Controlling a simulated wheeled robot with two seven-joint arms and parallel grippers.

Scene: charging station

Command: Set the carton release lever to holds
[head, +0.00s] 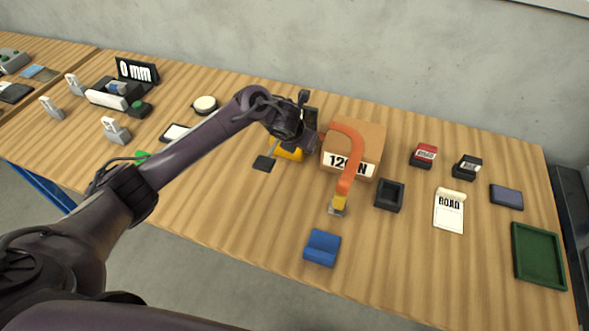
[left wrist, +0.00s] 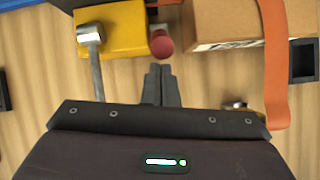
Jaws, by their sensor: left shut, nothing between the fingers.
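A yellow block (left wrist: 140,28) in the left wrist view has a grey metal rod (left wrist: 97,75) with a thick round head at its left side. A round dark red knob (left wrist: 162,43) stands by its right edge. Which of these is the release lever I cannot tell for sure. In the head view the yellow block (head: 289,154) is mostly hidden behind my gripper. The cardboard carton (head: 365,136) stands just right of it. My left gripper (left wrist: 160,70) is shut and empty, its fingertips just below the red knob in the picture, with no clear contact. My right gripper is not in view.
An orange curved strap (head: 350,160) arches over the carton's front and ends at a yellow-and-grey piece (head: 338,205). A dark tray (head: 389,194), a blue block (head: 322,247) and a green tray (head: 539,255) lie to the front and right.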

